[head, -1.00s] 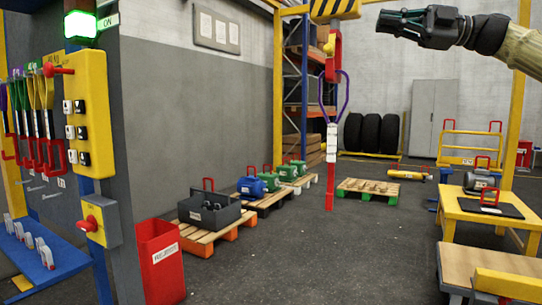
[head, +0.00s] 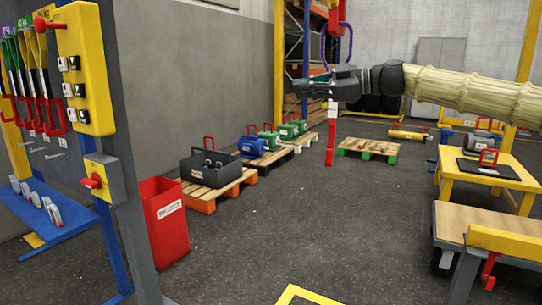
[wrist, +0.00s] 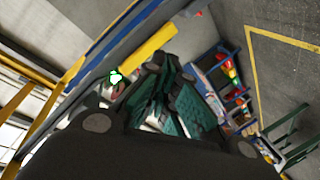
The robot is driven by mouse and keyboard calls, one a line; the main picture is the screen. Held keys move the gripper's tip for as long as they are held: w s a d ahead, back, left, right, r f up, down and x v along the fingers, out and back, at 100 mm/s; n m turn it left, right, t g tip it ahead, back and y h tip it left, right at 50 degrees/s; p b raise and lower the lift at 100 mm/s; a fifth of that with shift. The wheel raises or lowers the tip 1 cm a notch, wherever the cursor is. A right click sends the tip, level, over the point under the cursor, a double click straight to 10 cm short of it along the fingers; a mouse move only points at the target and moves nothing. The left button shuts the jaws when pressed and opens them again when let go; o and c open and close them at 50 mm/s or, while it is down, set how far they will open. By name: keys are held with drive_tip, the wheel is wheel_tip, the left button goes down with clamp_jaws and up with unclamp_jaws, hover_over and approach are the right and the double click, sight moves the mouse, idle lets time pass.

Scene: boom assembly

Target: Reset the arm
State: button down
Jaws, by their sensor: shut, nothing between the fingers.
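My gripper (head: 300,81) is stretched out level from the right in the head view, with its fingers pointing left. It is shut and empty. In the wrist view its green-lined fingers (wrist: 173,100) are close together. The arm behind it has a cream-coloured sleeve and crosses the upper right of the head view. The gripper is in front of the purple sling (head: 337,45) and the hanging red-and-white piece (head: 331,135), and hides part of them; I cannot tell the gap in depth.
At the left stands a post with a yellow switch box (head: 84,65) and a red bin (head: 163,220). Pallets hold a grey toolbox (head: 212,168) and several motors. A yellow table (head: 500,177) and a wooden-topped cart (head: 465,222) stand at the right. The middle floor is clear.

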drive_tip(key=s+a+f+m+g+h, duration=0.15)
drive_tip(key=a+f+m, duration=0.35)
drive_tip(key=f, duration=1.4)
drive_tip(key=s+a+f+m+t+h, duration=0.1)
drive_tip(key=a+f+m+h, duration=0.35)
drive_tip(key=f, duration=1.45)
drive_tip(key=s+f+m+g+h, duration=0.1)
drive_tip(key=s+f, duration=0.4)
drive_tip(key=f, duration=0.5)
drive_tip(key=s+f+m+h, duration=0.1)
drive_tip(key=s+f+m, duration=0.1)
drive_tip(key=s+f, duration=0.5)
drive_tip(key=s+f+m+g, duration=0.1)
drive_tip(key=s+f, duration=0.3)
drive_tip(key=f, duration=0.8)
drive_tip(key=s+d+f+m+g+h, duration=0.1)
drive_tip(key=s+d+f+m+h, duration=0.1)
drive_tip(key=s+d+f, duration=0.4)
drive_tip(key=s+d+f+m+g+h, duration=0.1)
drive_tip(key=s+d+f+m+h, duration=0.15)
drive_tip(key=s+f, duration=0.7)
drive_tip(key=s+d+f+m+h, duration=0.1)
drive_tip(key=s+d+m, duration=0.1)
drive_tip(key=s+d, duration=0.65)
drive_tip(key=s+d+f+m+h, duration=0.15)
drive_tip(key=s+d, duration=0.45)
drive_tip(key=s, duration=0.6)
wheel_tip(320, 180, up, 24)
drive_tip(key=p, duration=2.3)
drive_tip(key=shift+d, duration=0.3)
